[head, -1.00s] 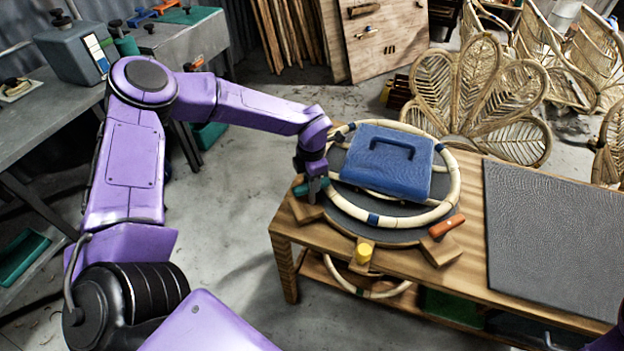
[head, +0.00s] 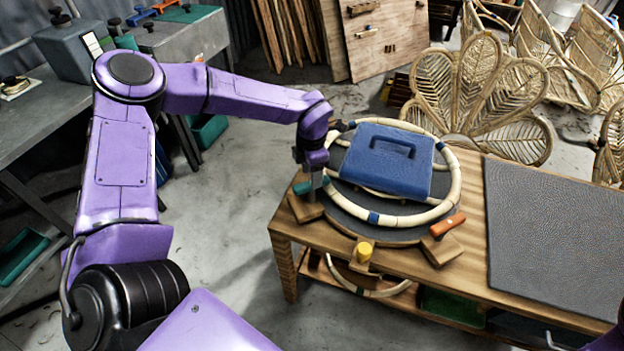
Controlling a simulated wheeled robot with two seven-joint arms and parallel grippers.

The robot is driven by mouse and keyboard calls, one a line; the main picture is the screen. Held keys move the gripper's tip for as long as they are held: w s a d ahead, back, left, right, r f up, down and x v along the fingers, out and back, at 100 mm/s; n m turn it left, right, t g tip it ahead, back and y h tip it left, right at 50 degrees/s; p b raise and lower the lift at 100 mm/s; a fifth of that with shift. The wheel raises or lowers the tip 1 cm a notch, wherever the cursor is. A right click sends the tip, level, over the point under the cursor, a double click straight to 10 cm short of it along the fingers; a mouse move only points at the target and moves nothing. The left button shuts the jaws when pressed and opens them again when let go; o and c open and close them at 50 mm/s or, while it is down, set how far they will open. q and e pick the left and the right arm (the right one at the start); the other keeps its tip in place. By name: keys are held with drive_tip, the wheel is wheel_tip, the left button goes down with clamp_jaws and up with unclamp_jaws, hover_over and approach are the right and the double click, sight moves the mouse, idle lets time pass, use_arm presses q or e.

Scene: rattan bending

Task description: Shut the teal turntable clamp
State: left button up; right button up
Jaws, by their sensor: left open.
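The teal clamp (head: 302,187) sits on a wooden block (head: 306,208) at the left edge of the round turntable (head: 345,214). It is partly hidden by my left gripper (head: 316,188), so I cannot tell how far its lever is turned. My left gripper is open, pointing down, close beside the teal clamp's right side; whether they touch is unclear. My right gripper is out of view.
A pale ring with blue bands (head: 405,219) lies on the turntable around a blue handled block (head: 385,160). An orange clamp (head: 447,225) and a yellow clamp (head: 364,252) stand at the front rim. A dark mat (head: 560,235) covers the bench's right.

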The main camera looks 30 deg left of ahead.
use_arm(q)
wheel_tip(320, 180, up, 8)
drive_tip(key=b, duration=0.1)
drive_tip(key=shift+f, duration=0.2)
